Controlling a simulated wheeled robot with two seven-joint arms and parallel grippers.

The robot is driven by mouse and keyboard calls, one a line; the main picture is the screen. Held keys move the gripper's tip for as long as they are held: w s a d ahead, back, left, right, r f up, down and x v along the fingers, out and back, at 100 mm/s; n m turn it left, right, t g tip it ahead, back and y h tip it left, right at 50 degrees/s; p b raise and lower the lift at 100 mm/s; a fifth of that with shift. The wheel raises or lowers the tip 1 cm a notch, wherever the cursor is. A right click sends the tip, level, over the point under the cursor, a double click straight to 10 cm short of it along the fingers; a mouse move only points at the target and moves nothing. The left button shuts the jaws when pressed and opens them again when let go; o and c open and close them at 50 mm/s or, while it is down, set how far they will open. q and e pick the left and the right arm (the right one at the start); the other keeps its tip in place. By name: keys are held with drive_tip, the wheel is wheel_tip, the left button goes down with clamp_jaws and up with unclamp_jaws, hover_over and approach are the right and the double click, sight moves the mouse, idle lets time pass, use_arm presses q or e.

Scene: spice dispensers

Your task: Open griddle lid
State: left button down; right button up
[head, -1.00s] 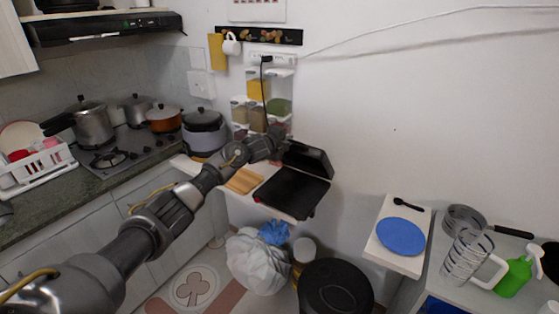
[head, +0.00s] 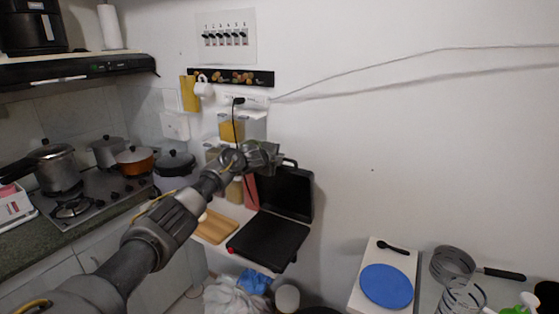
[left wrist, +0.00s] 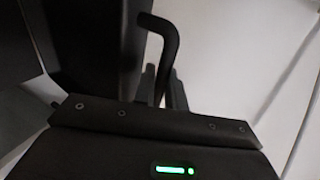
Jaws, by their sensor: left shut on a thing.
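The black griddle stands on a small white shelf against the wall. Its dark base plate (head: 268,241) lies flat, and its lid (head: 287,196) stands raised, close to upright, near the wall. The lid's handle (head: 291,162) is at the lid's top edge. My left gripper (head: 277,157) is at the lid's top, by the handle. In the left wrist view the bent black handle (left wrist: 168,35) runs down to the fingertips (left wrist: 163,88), which are shut on it. The lid (left wrist: 95,50) fills the left of that view. My right gripper is not in view.
A wooden board (head: 217,227) lies left of the griddle. Spice dispensers (head: 231,127) hang on the wall behind my left arm, with a black cord (head: 235,125) in front. A blue plate (head: 386,286) sits on a side shelf at the right. The wall right of the lid is bare.

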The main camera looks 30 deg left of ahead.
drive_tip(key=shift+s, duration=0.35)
use_arm(q)
drive_tip(key=c, duration=1.8)
unclamp_jaws()
